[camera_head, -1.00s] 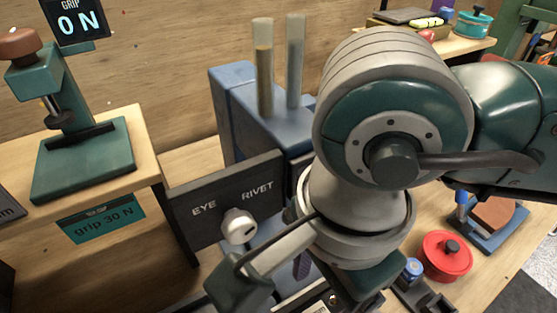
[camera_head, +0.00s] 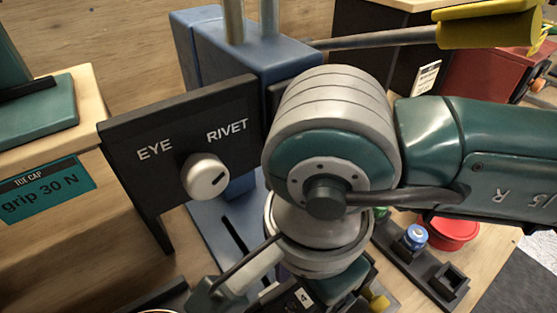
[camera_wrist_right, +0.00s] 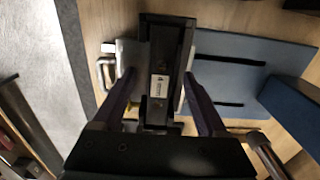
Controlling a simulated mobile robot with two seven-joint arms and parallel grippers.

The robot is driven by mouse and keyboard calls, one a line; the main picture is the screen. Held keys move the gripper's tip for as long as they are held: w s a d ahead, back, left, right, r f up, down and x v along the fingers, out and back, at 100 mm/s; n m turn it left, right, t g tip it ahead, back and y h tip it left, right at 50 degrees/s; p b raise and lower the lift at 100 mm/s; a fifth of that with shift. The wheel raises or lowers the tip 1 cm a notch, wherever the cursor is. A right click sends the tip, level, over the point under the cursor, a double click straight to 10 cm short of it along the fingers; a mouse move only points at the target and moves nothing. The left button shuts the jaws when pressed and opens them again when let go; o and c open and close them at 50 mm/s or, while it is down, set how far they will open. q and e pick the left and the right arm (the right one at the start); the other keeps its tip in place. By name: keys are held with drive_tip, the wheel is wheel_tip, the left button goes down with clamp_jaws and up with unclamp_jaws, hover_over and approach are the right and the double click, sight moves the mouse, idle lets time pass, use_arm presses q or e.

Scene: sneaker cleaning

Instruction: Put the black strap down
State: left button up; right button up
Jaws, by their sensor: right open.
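My right gripper (camera_wrist_right: 160,78) is open in the right wrist view, its two fingers apart on either side of a long black piece with a small white label (camera_wrist_right: 159,86). I cannot tell whether this piece is the black strap or a holder beneath the gripper. No strap shows clearly elsewhere. In the head view my right arm comes in from the right and bends down at the centre; its fingers are hidden. A black part with a label "4" (camera_head: 304,296) shows beside the wrist at the bottom edge. My left gripper is not in view.
A blue press (camera_head: 240,50) stands behind my right wrist, with a black EYE/RIVET panel (camera_head: 150,175) and white knob (camera_head: 206,176) close to its left. Its slotted blue base plate (camera_wrist_right: 235,85) lies beside the gripper. A black holder (camera_head: 412,262) and red pot (camera_head: 453,232) are right.

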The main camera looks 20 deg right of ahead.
clamp_jaws()
idle(0.5)
drive_tip(key=shift+r, duration=0.1)
